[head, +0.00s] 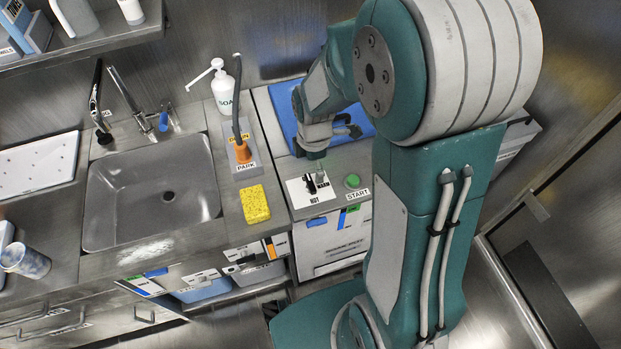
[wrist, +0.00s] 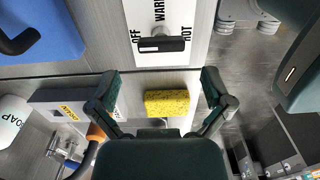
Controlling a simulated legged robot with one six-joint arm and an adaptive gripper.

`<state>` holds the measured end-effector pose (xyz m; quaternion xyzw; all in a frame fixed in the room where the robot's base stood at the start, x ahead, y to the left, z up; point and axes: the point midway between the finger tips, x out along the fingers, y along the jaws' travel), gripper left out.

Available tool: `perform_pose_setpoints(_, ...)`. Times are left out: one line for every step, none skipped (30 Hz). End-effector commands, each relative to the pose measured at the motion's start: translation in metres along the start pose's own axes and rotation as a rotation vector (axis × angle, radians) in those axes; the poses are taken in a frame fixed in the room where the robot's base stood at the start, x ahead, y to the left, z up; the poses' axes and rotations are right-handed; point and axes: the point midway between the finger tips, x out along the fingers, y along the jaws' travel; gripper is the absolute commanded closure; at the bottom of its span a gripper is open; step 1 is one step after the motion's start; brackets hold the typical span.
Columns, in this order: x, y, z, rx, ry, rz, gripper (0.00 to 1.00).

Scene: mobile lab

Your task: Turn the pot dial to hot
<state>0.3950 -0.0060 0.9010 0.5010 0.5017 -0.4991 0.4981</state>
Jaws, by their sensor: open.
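The pot dial is a black bar-shaped knob (wrist: 162,45) on a white plate (wrist: 185,55) marked OFF, WARM and HOT. In the wrist view the knob lies crosswise, with OFF at its left, HOT at its right and WARM above. In the head view the dial (head: 309,184) sits on the counter left of the green START button (head: 352,181). My gripper (wrist: 160,84) is open and empty, its two fingers spread wide, apart from the knob.
A blue pad (head: 283,115) lies behind the dial. The counter around the dial plate is clear.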

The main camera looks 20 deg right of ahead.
Motion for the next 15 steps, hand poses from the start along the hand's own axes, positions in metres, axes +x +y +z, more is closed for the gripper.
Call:
perform_pose_setpoints(0.011,-0.001,-0.002,-0.002,-0.002,-0.006,0.0)
perform_pose_setpoints(0.017,-0.001,-0.003,-0.002,-0.003,-0.006,0.0)
perform_pose_setpoints(0.024,-0.001,-0.003,-0.002,-0.003,-0.007,0.0)
perform_pose_setpoints(0.029,-0.001,-0.003,-0.002,-0.003,-0.005,0.0)
perform_pose_setpoints(0.034,-0.002,-0.004,-0.001,-0.004,-0.006,0.0)
perform_pose_setpoints(0.04,-0.001,-0.004,-0.001,-0.004,-0.004,0.0)
perform_pose_setpoints(0.043,-0.001,-0.004,-0.001,-0.004,-0.004,0.0)
perform_pose_setpoints(0.047,-0.001,-0.004,-0.001,-0.004,-0.004,0.0)
perform_pose_setpoints(0.051,-0.001,-0.004,-0.001,-0.004,-0.002,0.0)
perform_pose_setpoints(0.053,-0.001,-0.004,-0.001,-0.003,-0.002,0.0)
perform_pose_setpoints(0.055,-0.001,-0.003,-0.001,-0.003,-0.002,0.0)
perform_pose_setpoints(0.057,0.0,-0.003,-0.001,-0.003,-0.001,0.0)
perform_pose_setpoints(0.058,0.0,-0.003,-0.001,-0.003,0.0,0.0)
perform_pose_setpoints(0.058,0.0,-0.003,-0.001,-0.003,0.0,0.0)
perform_pose_setpoints(0.059,0.0,-0.002,-0.001,-0.002,0.001,0.0)
